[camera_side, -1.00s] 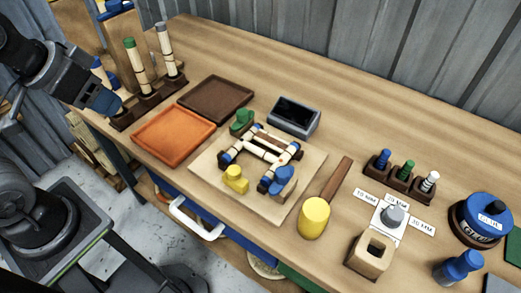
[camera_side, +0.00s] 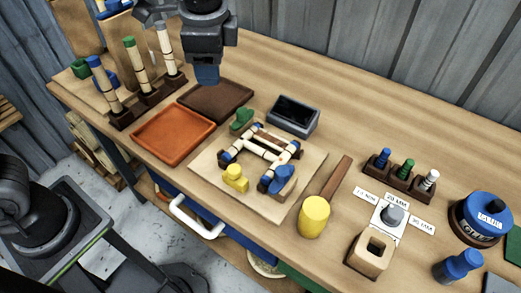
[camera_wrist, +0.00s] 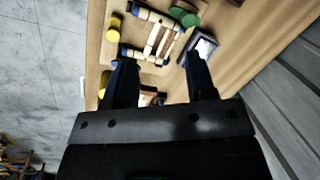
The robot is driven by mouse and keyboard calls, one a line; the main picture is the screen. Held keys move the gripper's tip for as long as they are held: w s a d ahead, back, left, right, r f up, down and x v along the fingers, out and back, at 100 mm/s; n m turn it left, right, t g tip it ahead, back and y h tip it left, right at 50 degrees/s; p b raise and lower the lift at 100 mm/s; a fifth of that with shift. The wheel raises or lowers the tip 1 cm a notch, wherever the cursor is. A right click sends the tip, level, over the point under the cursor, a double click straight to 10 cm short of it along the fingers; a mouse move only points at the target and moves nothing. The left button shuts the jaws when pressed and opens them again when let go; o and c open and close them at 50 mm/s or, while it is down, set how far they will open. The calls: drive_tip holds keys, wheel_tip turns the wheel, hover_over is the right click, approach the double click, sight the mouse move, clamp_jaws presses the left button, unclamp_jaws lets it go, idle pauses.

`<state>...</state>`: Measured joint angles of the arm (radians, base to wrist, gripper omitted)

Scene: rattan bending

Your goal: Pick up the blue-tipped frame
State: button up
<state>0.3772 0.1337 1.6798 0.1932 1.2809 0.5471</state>
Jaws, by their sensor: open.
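The blue-tipped frame (camera_side: 262,150) is made of pale rattan pieces with blue ends. It lies on a light wooden board (camera_side: 285,203) among green, yellow and blue clamp-like pieces. In the wrist view the frame (camera_wrist: 152,42) shows beyond the fingertips. My gripper (camera_side: 207,78) is above the brown tray, up and to the left of the frame and apart from it. In the wrist view my gripper (camera_wrist: 160,72) has its two fingers spread with nothing held between them.
An orange tray (camera_side: 172,135) and a brown tray (camera_side: 216,100) lie left of the board. A dark box (camera_side: 294,116) stands behind it. A mallet (camera_side: 314,216) lies to its right. Upright rattan sticks (camera_side: 137,62) stand in holders at the left.

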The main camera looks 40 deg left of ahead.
drive_tip(key=w+d+f+m+y, duration=0.1)
drive_tip(key=w+d+f+m, duration=0.25)
drive_tip(key=d, duration=0.25)
drive_tip(key=m+g+y, duration=0.1)
drive_tip(key=m+y, duration=0.1)
drive_tip(key=m, duration=0.1)
approach(262, 150)
drive_tip(key=x, duration=0.4)
drive_tip(key=shift+w+a, duration=0.2)
drive_tip(key=shift+a, duration=0.15)
drive_tip(key=shift+d+x, duration=0.15)
drive_tip(key=shift+x, duration=1.15)
drive_tip(key=shift+d+x, duration=0.15)
drive_tip(key=shift+x, duration=1.15)
drive_tip(key=shift+s+f, duration=0.1)
drive_tip(key=shift+s, duration=0.05)
drive_tip(key=shift+c, duration=0.5)
clamp_jaws()
